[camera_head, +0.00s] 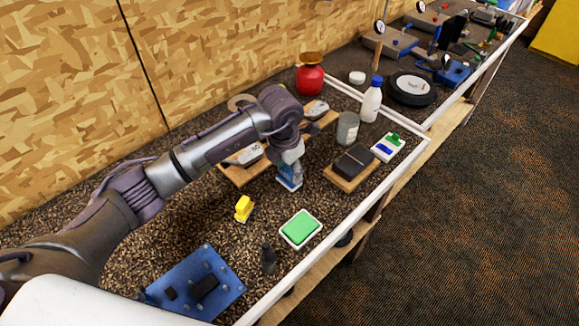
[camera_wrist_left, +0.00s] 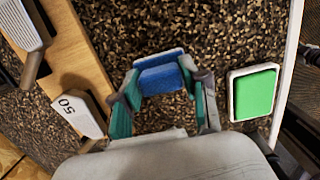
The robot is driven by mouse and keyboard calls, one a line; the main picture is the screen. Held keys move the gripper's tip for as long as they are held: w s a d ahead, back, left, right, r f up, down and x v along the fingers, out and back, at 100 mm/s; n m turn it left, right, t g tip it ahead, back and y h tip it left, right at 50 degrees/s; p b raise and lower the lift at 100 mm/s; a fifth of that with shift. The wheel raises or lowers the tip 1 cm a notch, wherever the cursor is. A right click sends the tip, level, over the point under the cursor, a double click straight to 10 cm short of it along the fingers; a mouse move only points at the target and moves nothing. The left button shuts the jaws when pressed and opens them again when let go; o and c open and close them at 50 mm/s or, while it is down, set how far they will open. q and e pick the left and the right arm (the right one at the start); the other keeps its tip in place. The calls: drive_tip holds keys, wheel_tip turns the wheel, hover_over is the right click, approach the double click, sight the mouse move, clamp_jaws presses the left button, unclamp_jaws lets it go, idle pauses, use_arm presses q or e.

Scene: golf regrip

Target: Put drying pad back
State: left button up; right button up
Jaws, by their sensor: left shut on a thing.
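My left gripper (camera_head: 289,172) is shut on a small blue pad (camera_wrist_left: 160,74), holding it between its two green-lined fingers (camera_wrist_left: 165,98). The blue pad also shows under the gripper in the head view (camera_head: 288,184), over the dark speckled bench top. I cannot tell if its lower edge touches the bench. A green pad in a white tray (camera_head: 300,229) lies to the front right of the gripper, and it also shows at the right in the wrist view (camera_wrist_left: 254,93). My right gripper is not in view.
A wooden rack with club heads (camera_head: 240,172) is just behind the gripper. A yellow block (camera_head: 243,209), a dark block on a wooden base (camera_head: 352,166), a grey can (camera_head: 347,128) and a white bottle (camera_head: 371,101) stand around. A blue plate (camera_head: 197,282) lies at front left. A white rail (camera_head: 318,250) edges the bench.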

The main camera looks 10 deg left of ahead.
use_arm(q)
drive_tip(key=shift+f, duration=0.45)
drive_tip(key=shift+f, duration=0.15)
drive_tip(key=o, duration=1.1)
drive_tip(key=shift+o, duration=0.2)
